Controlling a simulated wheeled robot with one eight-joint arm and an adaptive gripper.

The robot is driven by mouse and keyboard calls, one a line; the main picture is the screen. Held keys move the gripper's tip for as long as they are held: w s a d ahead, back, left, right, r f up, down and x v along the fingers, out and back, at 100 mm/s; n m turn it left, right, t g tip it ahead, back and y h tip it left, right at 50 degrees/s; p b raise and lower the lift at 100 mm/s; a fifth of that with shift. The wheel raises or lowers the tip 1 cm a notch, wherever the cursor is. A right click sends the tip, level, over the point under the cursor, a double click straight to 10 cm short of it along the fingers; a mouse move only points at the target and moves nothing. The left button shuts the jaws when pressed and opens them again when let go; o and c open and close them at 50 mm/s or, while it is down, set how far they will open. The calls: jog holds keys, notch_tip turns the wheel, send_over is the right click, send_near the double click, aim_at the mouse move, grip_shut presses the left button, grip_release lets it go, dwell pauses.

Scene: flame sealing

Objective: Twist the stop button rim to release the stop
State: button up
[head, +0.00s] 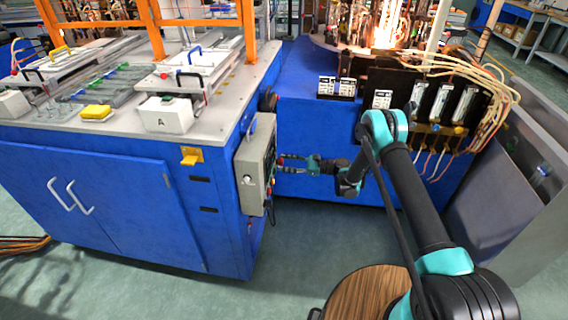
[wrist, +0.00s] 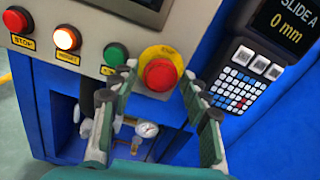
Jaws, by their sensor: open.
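The stop button (wrist: 159,74) is a round red mushroom head on a yellow base, on the face of a grey control box (head: 252,165). In the wrist view it sits upper middle, between the ends of my two fingers. My gripper (wrist: 160,79) is open, with one finger left and one right of the button. A gap shows on both sides, so I see no touch on the rim. In the head view my gripper (head: 297,163) reaches left to the box's front. The button is too small to tell clearly there.
A keypad panel (wrist: 242,80) is at right. A pressure gauge (wrist: 146,129) shows below. A blue cabinet (head: 110,200) stands left of the box.

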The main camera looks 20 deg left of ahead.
jog(key=shift+c, duration=0.3)
jog(key=c, duration=0.7)
jog(key=m, duration=0.5)
jog(key=o, duration=0.9)
jog(key=shift+c, duration=0.2)
jog(key=v, duration=0.7)
